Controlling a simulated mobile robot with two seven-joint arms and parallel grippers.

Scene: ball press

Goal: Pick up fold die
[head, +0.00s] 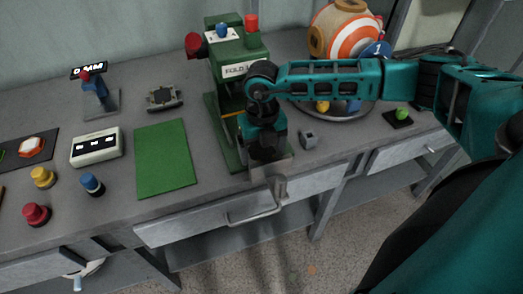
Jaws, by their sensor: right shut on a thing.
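My right gripper (274,172) points down in front of the green press, over the table's front edge. It is shut on a small grey metal piece (279,187), which looks like the fold die. The piece shows against the drawer front, close to the drawer handle; its full shape is partly hidden by the gripper. The green fold press (238,68), with a white label, a red knob and a blue knob, stands just behind the gripper. My left gripper is not in view.
A small grey block (308,139) lies on the table right of the gripper. The drawer handle (250,215) sticks out below the table edge.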

